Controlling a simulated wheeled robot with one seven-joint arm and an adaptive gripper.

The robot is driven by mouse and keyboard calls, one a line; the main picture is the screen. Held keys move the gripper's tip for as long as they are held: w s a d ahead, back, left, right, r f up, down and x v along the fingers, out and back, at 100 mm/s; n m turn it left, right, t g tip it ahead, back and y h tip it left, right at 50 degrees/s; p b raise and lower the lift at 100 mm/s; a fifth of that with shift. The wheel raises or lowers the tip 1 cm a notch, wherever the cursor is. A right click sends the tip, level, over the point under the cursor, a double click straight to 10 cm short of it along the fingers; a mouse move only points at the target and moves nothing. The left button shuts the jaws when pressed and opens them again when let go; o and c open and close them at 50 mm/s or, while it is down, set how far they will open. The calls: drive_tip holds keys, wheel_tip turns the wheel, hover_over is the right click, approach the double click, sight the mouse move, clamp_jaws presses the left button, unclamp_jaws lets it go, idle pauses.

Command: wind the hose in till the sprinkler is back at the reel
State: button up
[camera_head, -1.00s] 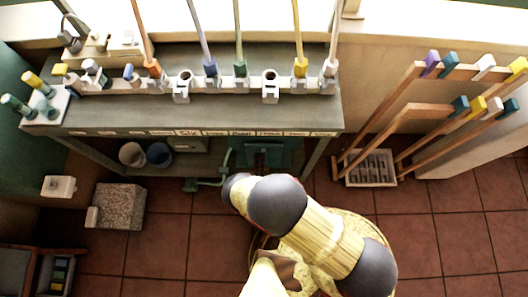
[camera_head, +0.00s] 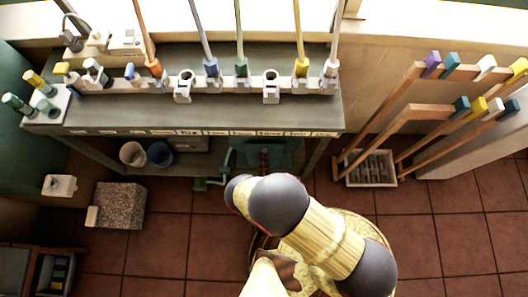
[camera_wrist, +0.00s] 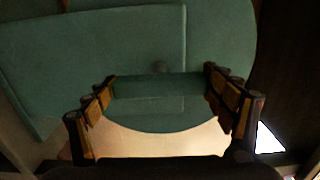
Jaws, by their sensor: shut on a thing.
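The green reel (camera_head: 284,152) is under the bench, partly hidden by the bench top and my arm. A thin green bracket-like piece (camera_head: 208,184) juts out at its lower left; I cannot tell what it is. In the wrist view a large rounded green surface (camera_wrist: 70,45) fills the upper part. My gripper (camera_wrist: 160,86) has its fingers at both ends of a green bar-like grip (camera_wrist: 160,87) in front of that surface, and is shut on it. In the head view my arm hides most of the gripper. I cannot make out the sprinkler or the hose.
The bench (camera_head: 120,115) overhangs the reel, with two pots (camera_head: 132,153) on its lower shelf. A speckled block (camera_head: 120,205) stands on the floor at left. A wooden rack (camera_head: 400,115) and a crate (camera_head: 372,170) stand at right. The tiled floor between is clear.

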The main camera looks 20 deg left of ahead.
drive_tip(key=o, duration=1.7)
drive_tip(key=shift+c, duration=0.2)
